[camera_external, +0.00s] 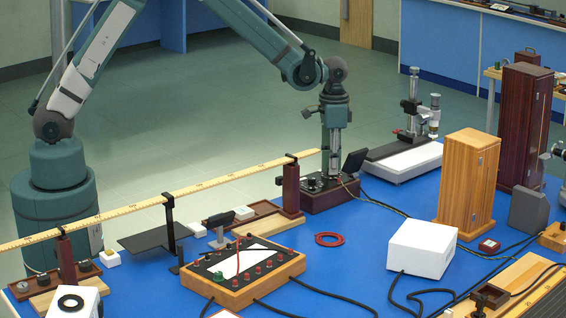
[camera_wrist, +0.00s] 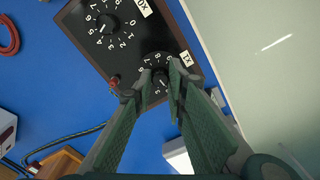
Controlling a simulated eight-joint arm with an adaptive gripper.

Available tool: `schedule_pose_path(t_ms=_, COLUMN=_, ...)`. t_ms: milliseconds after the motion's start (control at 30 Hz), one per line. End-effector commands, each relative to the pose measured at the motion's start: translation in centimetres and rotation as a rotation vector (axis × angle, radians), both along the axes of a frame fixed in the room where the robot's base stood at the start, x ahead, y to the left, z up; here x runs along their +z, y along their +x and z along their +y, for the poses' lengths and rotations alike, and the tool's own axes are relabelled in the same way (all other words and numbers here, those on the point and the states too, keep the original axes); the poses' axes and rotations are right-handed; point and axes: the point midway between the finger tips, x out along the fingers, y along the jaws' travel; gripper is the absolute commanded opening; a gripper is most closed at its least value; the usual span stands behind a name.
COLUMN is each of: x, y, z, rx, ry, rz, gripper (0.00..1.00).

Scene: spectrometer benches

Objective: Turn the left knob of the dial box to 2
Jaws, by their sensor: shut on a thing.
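The dial box (camera_external: 330,197) is a dark reddish-brown box with a black top, standing near the back edge of the blue bench. In the wrist view its top (camera_wrist: 88,52) carries two black knobs with white-numbered dials. One knob (camera_wrist: 108,24) has a partly cut-off label ending in 0X and is free. The other knob (camera_wrist: 158,78), labelled 1X, sits between the fingers of my gripper (camera_wrist: 160,74). My gripper (camera_external: 334,172) points down and is shut on this 1X knob. The fingers partly hide its dial, and its exact setting is unclear.
A long yellow ruler (camera_external: 235,177) on stands ends close to the box's left. A microscope-like instrument (camera_external: 410,145) stands behind right, with a small dark panel (camera_external: 354,161) nearer. Cables run from the box.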

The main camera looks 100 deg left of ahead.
Motion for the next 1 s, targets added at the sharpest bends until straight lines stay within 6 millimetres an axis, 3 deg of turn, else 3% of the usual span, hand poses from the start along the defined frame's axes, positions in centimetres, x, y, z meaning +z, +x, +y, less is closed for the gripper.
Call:
schedule_pose_path(t_ms=333, x=0.00, y=0.06, z=-0.02, rx=-0.172, ry=0.000, rz=0.000, gripper=0.03)
schedule_pose_path(t_ms=833, x=0.05, y=0.08, z=-0.03, rx=-0.200, ry=0.000, rz=-0.001, gripper=0.03)
schedule_pose_path(t_ms=867, x=0.05, y=0.08, z=-0.03, rx=-0.200, ry=0.000, rz=-0.001, gripper=0.17)
schedule_pose_path(t_ms=1000, x=0.04, y=0.07, z=-0.03, rx=-0.199, ry=0.000, rz=-0.001, gripper=0.30)
